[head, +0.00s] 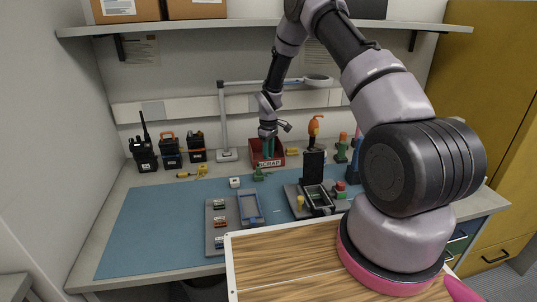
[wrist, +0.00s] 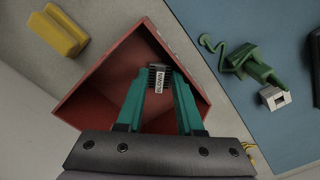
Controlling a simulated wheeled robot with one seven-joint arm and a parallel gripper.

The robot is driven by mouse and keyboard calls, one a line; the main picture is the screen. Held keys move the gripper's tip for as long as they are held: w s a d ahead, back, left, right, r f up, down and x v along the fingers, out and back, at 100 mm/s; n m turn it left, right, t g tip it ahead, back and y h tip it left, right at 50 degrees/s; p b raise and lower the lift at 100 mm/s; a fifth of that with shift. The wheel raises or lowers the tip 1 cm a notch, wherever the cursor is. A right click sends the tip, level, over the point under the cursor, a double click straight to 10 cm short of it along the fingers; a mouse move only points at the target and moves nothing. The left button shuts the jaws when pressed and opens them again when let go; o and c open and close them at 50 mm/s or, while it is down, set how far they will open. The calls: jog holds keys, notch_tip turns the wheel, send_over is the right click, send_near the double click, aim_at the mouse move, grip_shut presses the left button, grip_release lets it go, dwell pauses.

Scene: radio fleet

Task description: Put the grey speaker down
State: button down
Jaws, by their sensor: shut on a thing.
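My gripper (wrist: 160,88) is shut on a small dark grey ribbed block, the speaker (wrist: 152,72), which carries a white label with dark print. The label is too small to read surely. In the wrist view the teal fingers reach over the open red bin (wrist: 98,92), and the speaker shows within its walls. I cannot tell whether it touches the bin's floor. In the head view my gripper (head: 268,138) points down at the red bin (head: 278,161), marked SCRAP, at the back of the bench. The speaker is hidden there.
A yellow block (wrist: 58,32) lies beside the bin. A green clamp-like tool (wrist: 250,62) and a white cube (head: 235,183) are near. Several radios (head: 145,152) stand at the left. A grey tray (head: 215,240) and a black fixture (head: 318,198) occupy the blue mat (head: 150,225); its left side is clear.

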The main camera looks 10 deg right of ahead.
jog(key=c, duration=0.8)
grip_release()
notch_tip(320, 180, up, 9)
jog(key=shift+f, duration=0.1)
